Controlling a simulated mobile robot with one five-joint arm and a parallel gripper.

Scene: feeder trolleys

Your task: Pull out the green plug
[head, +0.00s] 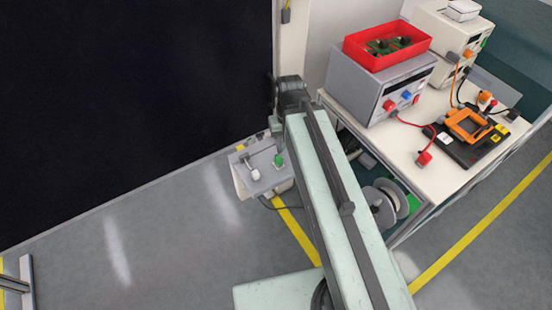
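The green plug (279,160) sits upright on top of a small grey box (243,164) low down, left of my arm. A white plug or knob (255,174) is on the same box, to the left of the green plug. My arm reaches up the middle of the head view and covers the right side of the box area. My gripper (277,126) is at the arm's far end, seen small and partly hidden, just above the green plug in the picture. I cannot make out its fingers, or whether it touches the plug.
A white bench (398,170) stands at the right, with a grey power unit (370,92), a red bin (357,48) of circuit boards, and an orange-and-black device (467,135). Cable reels (384,203) sit below. A dark panel (130,100) fills the left; the floor before it is clear.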

